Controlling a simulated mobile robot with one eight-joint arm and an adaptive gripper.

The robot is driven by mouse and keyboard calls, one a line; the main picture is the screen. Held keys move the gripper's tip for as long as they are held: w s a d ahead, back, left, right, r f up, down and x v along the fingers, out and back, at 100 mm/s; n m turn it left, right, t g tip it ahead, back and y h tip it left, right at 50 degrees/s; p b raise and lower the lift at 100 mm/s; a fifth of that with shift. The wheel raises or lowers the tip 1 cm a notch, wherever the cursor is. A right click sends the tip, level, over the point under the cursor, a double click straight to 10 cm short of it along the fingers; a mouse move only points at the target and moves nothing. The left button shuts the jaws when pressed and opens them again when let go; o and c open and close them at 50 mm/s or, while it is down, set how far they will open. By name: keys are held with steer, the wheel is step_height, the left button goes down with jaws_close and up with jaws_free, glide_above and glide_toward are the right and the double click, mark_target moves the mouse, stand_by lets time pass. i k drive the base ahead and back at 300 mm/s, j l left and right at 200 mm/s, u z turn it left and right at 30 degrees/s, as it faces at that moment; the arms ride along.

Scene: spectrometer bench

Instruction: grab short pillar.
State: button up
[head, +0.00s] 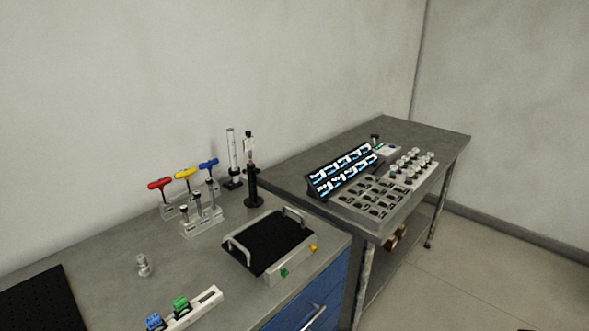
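A short silver metal pillar-like piece (143,266) stands alone on the grey bench top, left of centre. Several more small metal posts with dark tops stand in a clear rack (203,221) farther back. I cannot tell for certain which of these is the short pillar. A tall silver post (231,155) and a black post holder (253,186) stand behind the rack to the right. My gripper is not in view.
A black tray with handles (268,241), red, yellow and blue T-handle tools (184,174), a white strip with blue and green parts (207,303) and a black board (42,301) surround the open bench. A second table (440,133) holds a control panel.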

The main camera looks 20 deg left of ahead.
mark_target(145, 270)
steer(key=u, duration=2.05)
steer(key=i+l+z, duration=0.1)
steer(key=i+z, duration=0.15)
steer(key=z, duration=0.2)
steer(key=i+z, duration=0.3)
steer(key=z, duration=0.15)
